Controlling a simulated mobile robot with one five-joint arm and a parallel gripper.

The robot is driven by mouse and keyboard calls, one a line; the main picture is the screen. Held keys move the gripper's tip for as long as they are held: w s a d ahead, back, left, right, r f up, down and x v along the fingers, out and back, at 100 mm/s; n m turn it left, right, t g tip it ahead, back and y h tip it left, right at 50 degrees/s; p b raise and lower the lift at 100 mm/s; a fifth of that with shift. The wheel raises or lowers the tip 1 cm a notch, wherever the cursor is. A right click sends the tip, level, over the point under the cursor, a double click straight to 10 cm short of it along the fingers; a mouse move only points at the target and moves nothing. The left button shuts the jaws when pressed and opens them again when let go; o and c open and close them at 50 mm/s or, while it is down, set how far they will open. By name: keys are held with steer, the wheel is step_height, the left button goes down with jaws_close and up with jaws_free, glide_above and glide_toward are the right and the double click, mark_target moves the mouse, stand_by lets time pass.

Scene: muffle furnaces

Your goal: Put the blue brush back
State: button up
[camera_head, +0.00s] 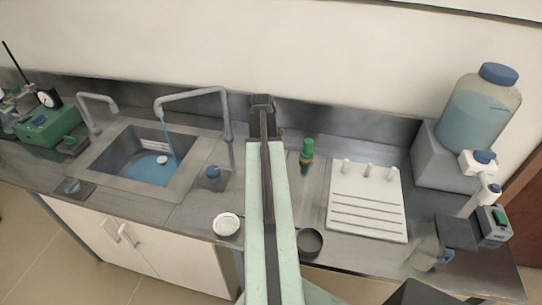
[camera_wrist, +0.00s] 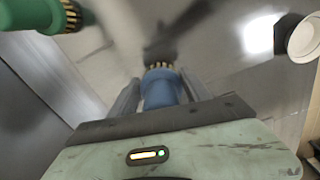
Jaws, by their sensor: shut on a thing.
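The blue brush (camera_wrist: 160,92) with a ring of yellowish bristles is between the two grey fingers of my gripper (camera_wrist: 159,84) in the wrist view. My gripper is shut on it. The brush's far end is blurred in that view. In the head view my arm hides the gripper and the blue brush. A green brush (camera_wrist: 32,14) with similar bristles is at the upper left of the wrist view, apart from my fingers. A green-topped item (camera_head: 307,148), probably that brush, stands right of my arm in the head view.
A white rack (camera_head: 367,203) with pegs and a dark round dish (camera_head: 310,242) are right of my arm. A large bottle (camera_head: 478,118) stands far right.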

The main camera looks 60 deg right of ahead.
steer(key=d, duration=0.6)
steer(key=shift+w+d+f, duration=0.3)
steer(key=shift+d+f, duration=0.05)
steer(key=shift+d, duration=0.05)
steer(key=f+b, duration=0.4)
steer(key=shift+d, duration=0.2)
steer(key=shift+r, duration=0.25)
steer(key=shift+f, duration=0.15)
steer(key=o, duration=1.4)
steer(key=shift+o, duration=0.2)
